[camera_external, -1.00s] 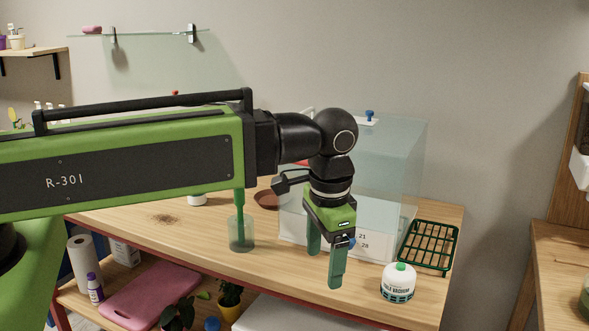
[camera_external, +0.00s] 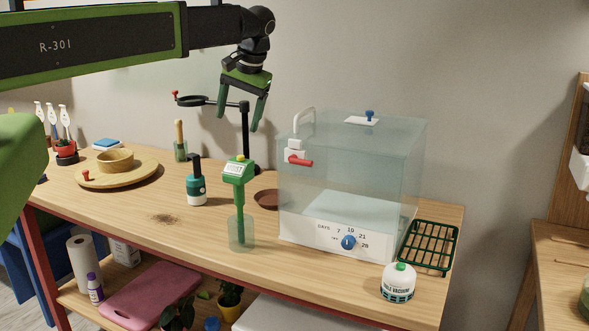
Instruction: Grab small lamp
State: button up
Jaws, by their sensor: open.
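Nothing in view is plainly a lamp. A black stand (camera_external: 245,150) with a post and a flat ring-shaped head on a side arm, red knob at its far left end, may be the small lamp; I cannot tell for sure. It stands upright at the back of the wooden table, left of the clear box. My gripper (camera_external: 241,112) points down at the height of the stand's upper part, fingers apart. One finger shows on each side of the post in this view; how far it is in depth, and whether it touches, I cannot tell. Nothing is held.
A clear box (camera_external: 385,165) with a dial stands at right, beside a green rack (camera_external: 430,246) and a white bulb bottle (camera_external: 398,283). The table's front left is mostly clear.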

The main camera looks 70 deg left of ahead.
aim_at(195, 179)
jog(key=s+a+f+n+h, duration=0.1)
jog(key=s+a+n, duration=0.1)
jog(key=s+a, duration=0.1)
jog(key=s+a+f+n+t+h+b, duration=0.1)
jog(key=s+a+f+n, duration=0.1)
jog(key=a, duration=0.4)
jog(key=s+a+f+n+h+b, duration=0.1)
jog(key=s+a+n, duration=0.3)
jog(key=s, duration=0.1)
jog(key=shift+s+a+f+t+h, duration=0.15)
jog(key=shift+a+f+t+h, duration=0.15)
jog(key=shift+a, duration=0.1)
jog(key=shift+s+a+r, duration=0.1)
jog(key=shift+s+a, duration=0.05)
jog(key=shift+s, duration=0.1)
notch_tip(195, 179, down, 18)
jog(key=b, duration=1.8)
jog(key=shift+r, duration=0.35)
jog(key=shift+c, duration=0.3)
grip_shut()
